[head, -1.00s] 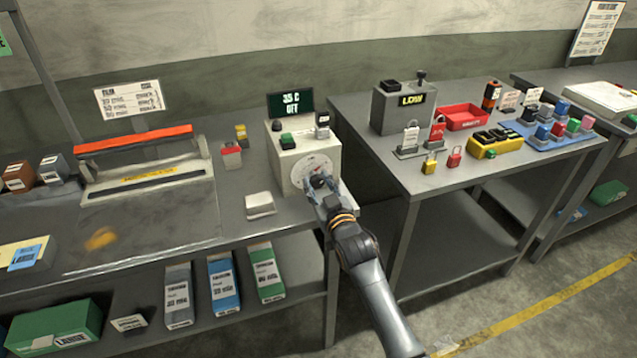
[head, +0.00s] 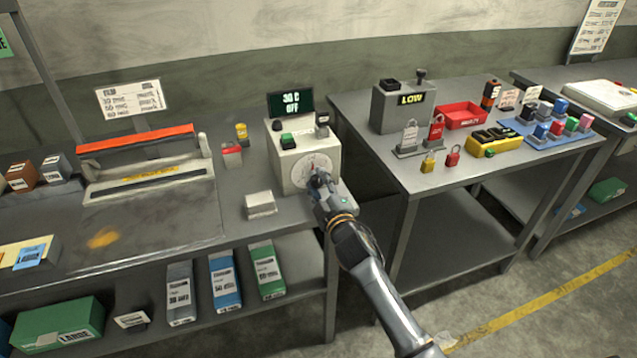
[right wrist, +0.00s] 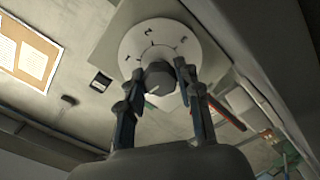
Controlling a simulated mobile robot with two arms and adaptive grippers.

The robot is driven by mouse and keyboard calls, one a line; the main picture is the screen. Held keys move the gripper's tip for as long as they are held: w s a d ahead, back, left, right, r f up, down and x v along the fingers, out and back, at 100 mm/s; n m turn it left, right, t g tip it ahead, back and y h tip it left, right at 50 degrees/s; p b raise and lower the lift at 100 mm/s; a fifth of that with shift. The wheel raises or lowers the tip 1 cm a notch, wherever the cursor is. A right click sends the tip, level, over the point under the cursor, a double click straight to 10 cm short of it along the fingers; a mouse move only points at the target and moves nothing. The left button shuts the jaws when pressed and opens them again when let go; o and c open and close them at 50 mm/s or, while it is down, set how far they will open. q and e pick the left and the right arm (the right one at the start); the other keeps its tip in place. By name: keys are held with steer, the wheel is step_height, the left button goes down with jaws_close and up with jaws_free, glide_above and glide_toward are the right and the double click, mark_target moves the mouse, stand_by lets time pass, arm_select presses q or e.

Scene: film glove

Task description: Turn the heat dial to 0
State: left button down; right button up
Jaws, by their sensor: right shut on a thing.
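The heat dial is a dark round knob on a white numbered disc (head: 312,172) on the front of a cream control box (head: 288,162). In the right wrist view the knob (right wrist: 159,79) sits between my two fingers, with the disc (right wrist: 150,46) and several numbers behind it. My right gripper (right wrist: 157,84) is shut on the knob. In the head view my right gripper (head: 320,180) covers most of the knob. The display (head: 291,103) on top of the box reads "30 C OFF". My left gripper is not in view.
A green button (head: 287,140) and dark switches are on the box top. A sealer with a red bar (head: 135,139) stands to the left, and a white stack (head: 260,204) lies beside the box. The right table (head: 440,177) holds locks and a red tray (head: 461,116).

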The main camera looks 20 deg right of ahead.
steer(key=shift+n, duration=0.6)
steer(key=o, duration=1.2)
steer(key=shift+c, duration=0.2)
steer(key=shift+s, duration=0.1)
steer(key=s, duration=1.2)
steer(key=shift+d, duration=0.2)
steer(key=shift+w, duration=0.1)
